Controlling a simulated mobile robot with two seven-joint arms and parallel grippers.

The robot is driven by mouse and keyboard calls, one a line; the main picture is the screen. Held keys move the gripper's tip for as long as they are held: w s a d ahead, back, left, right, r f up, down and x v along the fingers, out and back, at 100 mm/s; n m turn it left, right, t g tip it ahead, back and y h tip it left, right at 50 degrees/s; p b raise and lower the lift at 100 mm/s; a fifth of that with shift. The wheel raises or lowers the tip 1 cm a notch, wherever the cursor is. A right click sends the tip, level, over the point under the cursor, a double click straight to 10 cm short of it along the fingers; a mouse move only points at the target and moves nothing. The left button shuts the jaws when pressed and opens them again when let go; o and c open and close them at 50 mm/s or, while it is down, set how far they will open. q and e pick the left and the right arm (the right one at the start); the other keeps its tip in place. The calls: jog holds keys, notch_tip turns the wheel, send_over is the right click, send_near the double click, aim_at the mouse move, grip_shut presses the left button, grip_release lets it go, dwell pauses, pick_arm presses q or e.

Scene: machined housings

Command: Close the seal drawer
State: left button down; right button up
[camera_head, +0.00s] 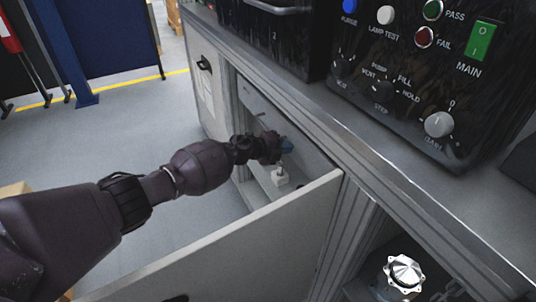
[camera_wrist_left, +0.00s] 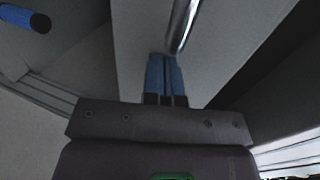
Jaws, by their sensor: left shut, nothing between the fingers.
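My left gripper (camera_head: 286,147) reaches into the open bay of the grey cabinet, above and behind the open door's top edge. Its blue fingers (camera_wrist_left: 164,76) are together with nothing between them. A shiny metal bar (camera_wrist_left: 182,26) runs just beyond the fingertips in the left wrist view; I cannot tell whether they touch. A pale grey panel (camera_head: 262,112) in the bay, behind the gripper, may be the front of the seal drawer. No label shows, and the arm hides part of it. My right gripper is not in view.
The grey door (camera_head: 235,250) stands open toward the lower left. A small white block (camera_head: 280,178) sits in the bay below my gripper. A black control panel (camera_head: 430,70) stands on the counter. A silver flanged part (camera_head: 403,272) is at lower right. Floor at left is clear.

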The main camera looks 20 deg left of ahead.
aim_at(293, 142)
pick_arm(q)
jog(key=w+d, duration=0.2)
jog(key=shift+w+d+f+b, duration=0.1)
jog(key=shift+w+d+b, duration=0.15)
jog(key=shift+w+b, duration=0.1)
jog(key=shift+r, duration=0.3)
jog(key=shift+w+d+r, duration=0.1)
